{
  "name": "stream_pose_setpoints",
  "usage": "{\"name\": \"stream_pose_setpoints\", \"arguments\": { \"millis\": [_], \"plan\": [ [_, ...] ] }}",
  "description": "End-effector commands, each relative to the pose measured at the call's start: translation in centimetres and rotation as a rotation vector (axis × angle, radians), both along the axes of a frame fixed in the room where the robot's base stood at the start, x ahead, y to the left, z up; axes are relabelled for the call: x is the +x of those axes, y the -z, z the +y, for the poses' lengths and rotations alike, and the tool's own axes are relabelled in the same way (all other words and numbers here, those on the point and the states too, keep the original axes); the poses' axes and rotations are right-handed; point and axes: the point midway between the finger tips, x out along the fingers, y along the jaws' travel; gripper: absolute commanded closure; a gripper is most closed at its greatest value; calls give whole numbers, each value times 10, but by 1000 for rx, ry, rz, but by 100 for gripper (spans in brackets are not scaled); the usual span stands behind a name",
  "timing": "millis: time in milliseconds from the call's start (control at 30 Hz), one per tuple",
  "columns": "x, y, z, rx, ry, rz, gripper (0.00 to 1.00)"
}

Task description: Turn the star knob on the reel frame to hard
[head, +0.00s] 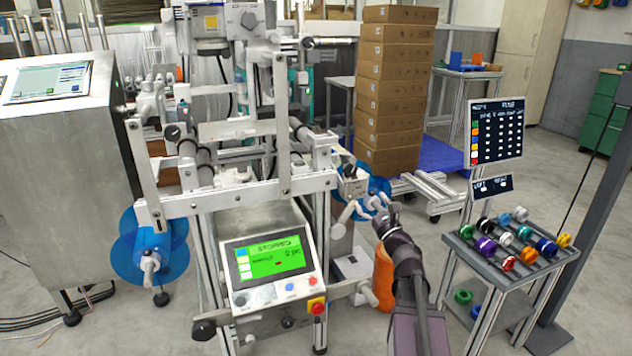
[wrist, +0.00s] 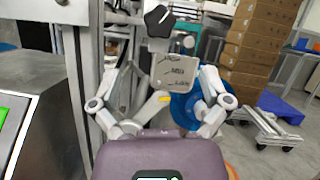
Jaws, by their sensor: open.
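A dark star knob (wrist: 158,20) shows near the top of the wrist view, on the reel frame (wrist: 70,60). Below it is a pale plate (wrist: 175,72) with several dark marks and words too small to read surely. A yellow piece (wrist: 163,97) shows below the plate. In the head view the knob (head: 349,170) is small, and I cannot tell its setting. My gripper (head: 367,205) is in front of the frame's right side, close to the plate. In the wrist view its fingers (wrist: 165,78) are spread to either side of the plate, with nothing between them.
A blue reel (wrist: 187,110) is behind my right finger. A control panel (head: 268,258) reading STOPPED is on the machine's front. A rack (head: 470,250) with coloured spools stands at right. Stacked cartons (head: 390,95) are behind. The floor between machine and rack is narrow.

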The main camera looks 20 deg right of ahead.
Motion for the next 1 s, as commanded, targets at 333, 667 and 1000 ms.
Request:
{"name": "stream_pose_setpoints", "arguments": {
  "millis": [333,667,1000],
  "plan": [
    [-16,-3,-3,65,8,15,3],
    [-7,-22,-6,254,35,57,3],
    [0,-39,-9,472,67,99,3]
  ]
}}
